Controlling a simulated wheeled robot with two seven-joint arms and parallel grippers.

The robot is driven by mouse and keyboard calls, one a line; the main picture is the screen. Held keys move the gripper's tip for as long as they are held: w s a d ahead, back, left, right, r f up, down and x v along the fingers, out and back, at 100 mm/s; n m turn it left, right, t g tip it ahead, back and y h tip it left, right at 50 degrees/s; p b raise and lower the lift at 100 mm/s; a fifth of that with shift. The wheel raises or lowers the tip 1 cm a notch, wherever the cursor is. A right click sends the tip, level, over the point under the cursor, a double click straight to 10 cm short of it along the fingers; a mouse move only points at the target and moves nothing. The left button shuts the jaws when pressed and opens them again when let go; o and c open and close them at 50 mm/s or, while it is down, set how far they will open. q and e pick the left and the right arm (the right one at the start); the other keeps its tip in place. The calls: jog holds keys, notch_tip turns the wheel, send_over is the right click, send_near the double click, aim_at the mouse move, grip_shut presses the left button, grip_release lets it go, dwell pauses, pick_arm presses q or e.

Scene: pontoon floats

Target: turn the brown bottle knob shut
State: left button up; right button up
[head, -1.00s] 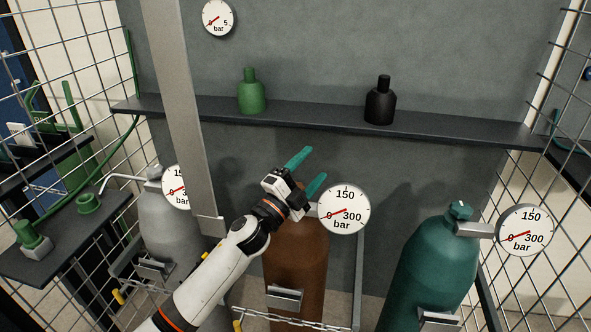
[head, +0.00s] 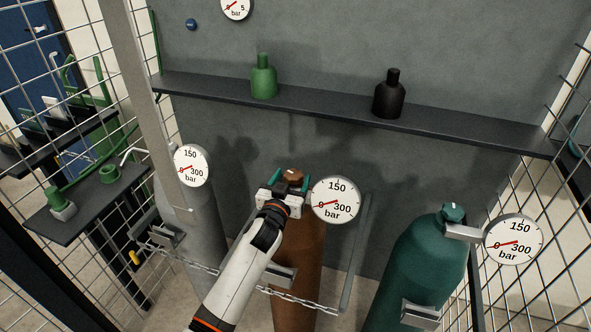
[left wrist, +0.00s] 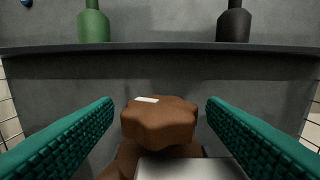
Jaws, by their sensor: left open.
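The brown bottle (head: 305,240) stands upright behind a chain, with its lobed brown knob (head: 293,176) on top. In the left wrist view the knob (left wrist: 160,120) has a short white mark on its top, towards the left. My left gripper (head: 291,180) is open at the knob, with one teal finger on each side. In the left wrist view a gap shows between the knob and each finger, so neither touches it there. The bottle's gauge (head: 336,200) sits just right of the gripper, its red needle near 0. My right gripper is not in view.
A teal bottle (head: 425,265) with its gauge (head: 513,239) stands to the right, and a grey bottle (head: 199,235) to the left. A shelf (head: 330,116) behind carries a green bottle (head: 263,78) and a black bottle (head: 389,95). Mesh walls close both sides.

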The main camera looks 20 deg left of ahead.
aim_at(296, 170)
pick_arm(q)
jog(key=shift+w, duration=1.85)
jog(key=shift+c, duration=0.6)
jog(key=c, duration=0.9)
